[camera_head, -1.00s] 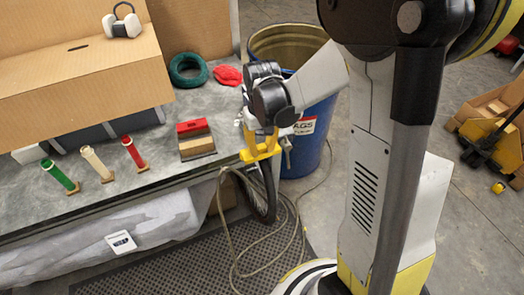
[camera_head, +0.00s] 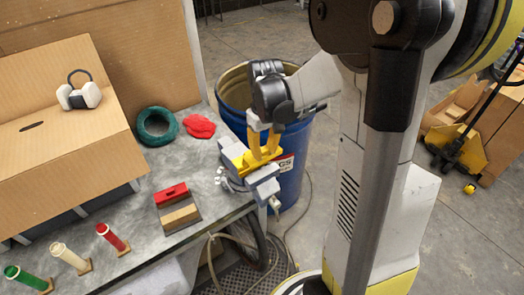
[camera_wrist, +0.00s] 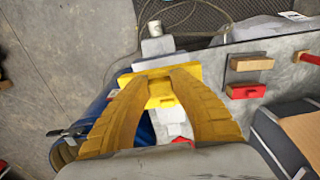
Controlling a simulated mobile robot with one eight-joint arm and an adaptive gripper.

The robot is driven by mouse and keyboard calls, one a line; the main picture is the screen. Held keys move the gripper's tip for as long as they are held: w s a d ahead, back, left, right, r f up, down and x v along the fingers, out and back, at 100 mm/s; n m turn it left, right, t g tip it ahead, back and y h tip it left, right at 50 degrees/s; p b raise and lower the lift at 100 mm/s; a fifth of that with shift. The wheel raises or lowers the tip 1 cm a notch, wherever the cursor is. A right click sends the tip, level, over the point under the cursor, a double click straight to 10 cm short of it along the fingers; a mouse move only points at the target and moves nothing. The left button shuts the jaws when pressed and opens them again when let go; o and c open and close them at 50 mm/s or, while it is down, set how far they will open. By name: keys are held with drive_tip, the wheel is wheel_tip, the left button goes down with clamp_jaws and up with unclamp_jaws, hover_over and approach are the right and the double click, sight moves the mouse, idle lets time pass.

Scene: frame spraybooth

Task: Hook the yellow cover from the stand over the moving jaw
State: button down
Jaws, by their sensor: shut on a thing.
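My gripper (camera_head: 264,157) points down over the grey bench vise (camera_head: 234,150) at the bench's right corner. Its yellow-brown fingers are shut on the yellow cover (camera_head: 252,166). In the wrist view the fingertips (camera_wrist: 164,76) meet the cover (camera_wrist: 162,90), which lies across the vise between its grey parts (camera_wrist: 158,47). The cover is at the height of the jaws, but I cannot tell whether it rests on the moving jaw or hangs just above it. The fingers hide part of the vise. I cannot make out the cover's stand.
A blue drum (camera_head: 291,160) stands close behind the vise. A red-and-wood block (camera_head: 178,207), a green ring (camera_head: 156,126) and a red cloth (camera_head: 199,127) lie left of it. A cardboard box (camera_head: 70,165) fills the bench's left.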

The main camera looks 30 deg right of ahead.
drive_tip(key=shift+s, duration=0.1)
drive_tip(key=b, duration=0.4)
hover_over(264, 174)
drive_tip(key=shift+s+f, duration=0.1)
drive_tip(key=shift+f, duration=1.95)
drive_tip(key=shift+f+b, duration=2)
drive_tip(key=shift+f, duration=0.35)
drive_tip(key=c, duration=1.1)
unclamp_jaws()
drive_tip(key=shift+c, duration=0.2)
drive_tip(key=shift+r, duration=0.1)
wheel_tip(264, 174, up, 12)
drive_tip(key=shift+f, duration=0.1)
